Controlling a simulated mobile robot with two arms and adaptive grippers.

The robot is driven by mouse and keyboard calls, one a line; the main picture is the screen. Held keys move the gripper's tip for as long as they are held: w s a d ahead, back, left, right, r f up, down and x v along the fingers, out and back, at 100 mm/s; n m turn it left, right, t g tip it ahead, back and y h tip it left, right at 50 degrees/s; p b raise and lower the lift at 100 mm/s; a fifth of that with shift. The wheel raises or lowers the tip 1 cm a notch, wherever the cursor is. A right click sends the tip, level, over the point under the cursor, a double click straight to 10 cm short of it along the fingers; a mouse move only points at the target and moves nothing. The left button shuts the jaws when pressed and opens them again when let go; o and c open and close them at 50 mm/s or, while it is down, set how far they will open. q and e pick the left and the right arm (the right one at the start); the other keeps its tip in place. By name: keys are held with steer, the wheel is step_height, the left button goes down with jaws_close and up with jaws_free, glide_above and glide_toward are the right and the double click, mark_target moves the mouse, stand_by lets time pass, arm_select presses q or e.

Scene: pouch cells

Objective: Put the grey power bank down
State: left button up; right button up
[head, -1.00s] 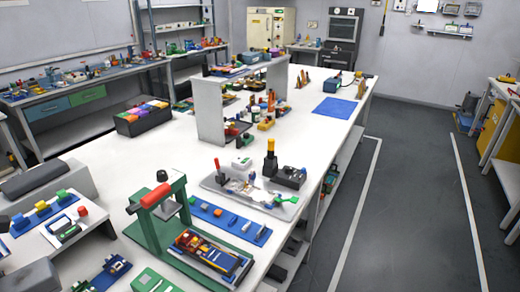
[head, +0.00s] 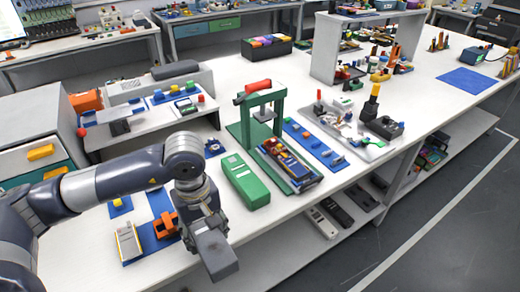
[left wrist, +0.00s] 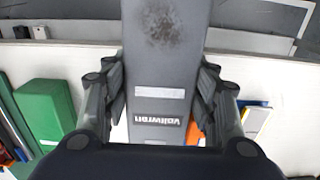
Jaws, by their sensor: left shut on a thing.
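My left gripper (head: 204,225) is shut on the grey power bank (head: 214,255) and holds it near the front edge of the white bench (head: 262,221). The left wrist view shows the power bank (left wrist: 165,45) upright in the picture between the two fingers, with a dark worn patch, a pale strip and a lettered label. From the head view I cannot tell for sure how far above the bench it is. My right gripper is not in view.
A green case (head: 246,182) lies right of the gripper, beside a green press (head: 263,112) with a red handle. Left of the gripper are an orange item (head: 166,226) and a pale item (head: 128,242) on blue mats. A lower shelf holds dark and pale devices.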

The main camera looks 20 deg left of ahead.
arm_select(q)
steer(key=shift+w+a, duration=0.15)
steer(key=shift+w, duration=0.15)
steer(key=w+a, duration=0.2)
steer(key=w, duration=0.2)
steer(key=w+a+f, duration=0.1)
steer(key=w+a, duration=0.2)
steer(key=w, duration=0.2)
steer(key=w+a+b, duration=0.1)
steer(key=w+a, duration=0.1)
steer(key=w, duration=0.2)
steer(key=shift+w+a+f, duration=0.2)
steer(key=shift+a+f, duration=0.05)
steer(key=shift+a, duration=0.05)
step_height(320, 180, down, 4)
steer(key=shift+r+b, duration=0.2)
steer(key=shift+b, duration=0.9)
steer(key=shift+r, duration=0.1)
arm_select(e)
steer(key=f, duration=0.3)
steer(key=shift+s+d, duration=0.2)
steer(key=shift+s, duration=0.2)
arm_select(q)
steer(key=o, duration=1.4)
steer(key=shift+s, duration=0.1)
steer(key=shift+c, duration=0.2)
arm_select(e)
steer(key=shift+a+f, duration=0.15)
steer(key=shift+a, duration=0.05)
